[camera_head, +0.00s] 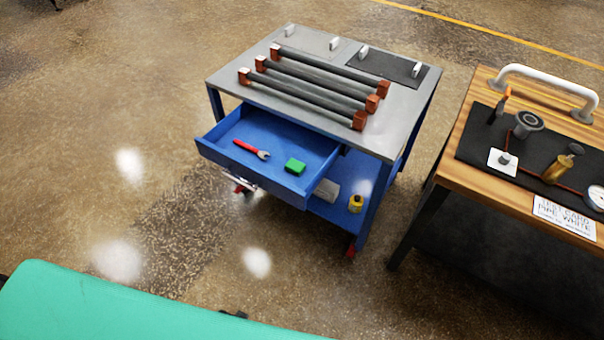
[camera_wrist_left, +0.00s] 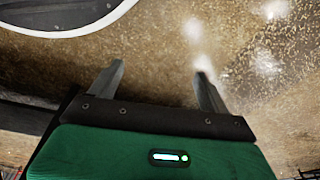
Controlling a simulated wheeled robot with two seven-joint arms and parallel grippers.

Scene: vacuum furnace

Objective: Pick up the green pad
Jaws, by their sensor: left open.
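The green pad (camera_head: 295,166) is a small green block. It lies in the open blue drawer (camera_head: 212,148) of the cart in the head view, to the right of a red-handled wrench (camera_head: 251,149). My left gripper (camera_wrist_left: 160,85) shows in the left wrist view with its two fingers apart and nothing between them. The speckled floor is behind it, and the pad is not in that view. No gripper shows in the head view, so my left gripper is well apart from the pad. My right gripper is not in view.
The cart's grey top (camera_head: 400,125) carries three dark bars with copper-coloured end blocks (camera_head: 360,121). A yellow bottle (camera_head: 355,204) stands on its lower shelf. A wooden table (camera_head: 460,150) with fittings stands close on the right.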

